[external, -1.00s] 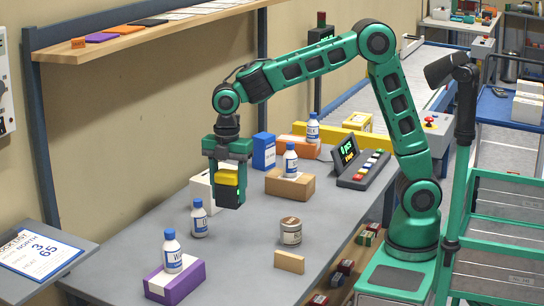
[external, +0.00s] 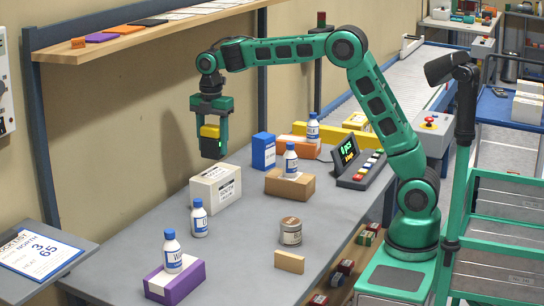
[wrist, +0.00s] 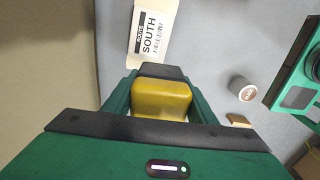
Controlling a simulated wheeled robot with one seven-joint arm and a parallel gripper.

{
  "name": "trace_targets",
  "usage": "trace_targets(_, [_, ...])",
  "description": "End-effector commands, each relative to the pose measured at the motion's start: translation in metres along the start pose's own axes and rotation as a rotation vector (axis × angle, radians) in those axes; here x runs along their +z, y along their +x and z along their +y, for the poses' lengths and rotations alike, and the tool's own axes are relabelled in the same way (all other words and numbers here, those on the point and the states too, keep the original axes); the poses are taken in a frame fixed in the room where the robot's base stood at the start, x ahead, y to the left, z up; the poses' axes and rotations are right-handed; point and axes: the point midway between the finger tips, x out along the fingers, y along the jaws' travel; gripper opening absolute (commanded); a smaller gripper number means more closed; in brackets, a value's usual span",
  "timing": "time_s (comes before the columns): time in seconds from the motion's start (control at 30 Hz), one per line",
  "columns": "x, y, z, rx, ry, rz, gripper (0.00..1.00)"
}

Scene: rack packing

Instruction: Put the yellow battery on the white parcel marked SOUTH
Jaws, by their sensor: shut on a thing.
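My gripper (external: 212,132) is shut on the yellow battery (external: 209,131), a block with a dark lower part. The battery also shows between my fingers in the wrist view (wrist: 160,99). The white parcel (external: 215,188) stands on the grey table near the wall, with a black-and-white label. In the wrist view the parcel (wrist: 148,12) shows its top label, which reads SOUTH. My gripper holds the battery above the parcel with a clear gap. The parcel's top looks bare.
A white bottle (external: 199,219) stands just in front of the parcel. A blue box (external: 263,151) and a brown box (external: 290,186) with a bottle on it stand to its right. A purple box (external: 174,282) with a bottle is at the front. A shelf (external: 150,32) runs along the wall.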

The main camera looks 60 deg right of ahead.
Motion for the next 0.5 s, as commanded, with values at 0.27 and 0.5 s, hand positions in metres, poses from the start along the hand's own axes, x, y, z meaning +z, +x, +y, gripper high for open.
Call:
trace_targets(0.27, [0.044, 0.030, 0.025, 0.001, 0.001, 0.000, 0.16])
trace_targets(0.5, [0.056, 0.039, 0.032, 0.001, -0.002, 0.001, 0.16])
